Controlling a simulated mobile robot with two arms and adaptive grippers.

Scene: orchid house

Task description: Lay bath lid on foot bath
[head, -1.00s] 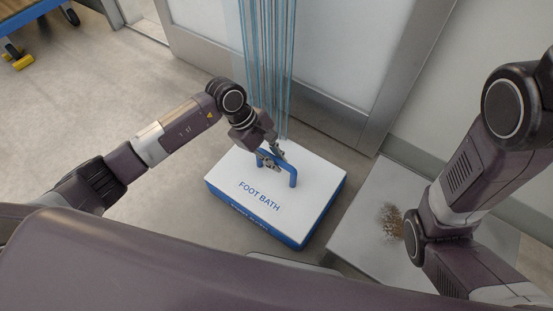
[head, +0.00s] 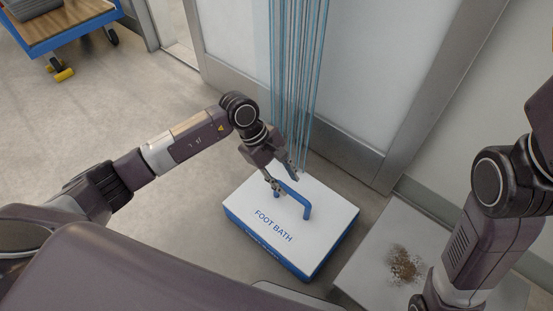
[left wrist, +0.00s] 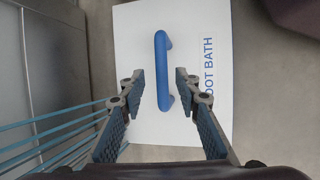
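The bath lid (head: 318,196) is a white panel marked FOOT BATH with a blue bar handle (head: 291,192). It lies flat on top of the foot bath (head: 270,250), whose blue side shows below it; the inside is hidden. My left gripper (head: 283,182) is over the handle with its fingers apart. In the left wrist view, the handle (left wrist: 162,60) shows between the two open fingers, with a gap on each side. My right arm is at the right, but its gripper is out of view.
Blue translucent strips (head: 296,90) hang just behind the bath, in front of a pale door (head: 370,80). A grey slab with brown dirt (head: 404,264) is at the right. A blue cart (head: 75,35) stands at the far left. The floor at left is clear.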

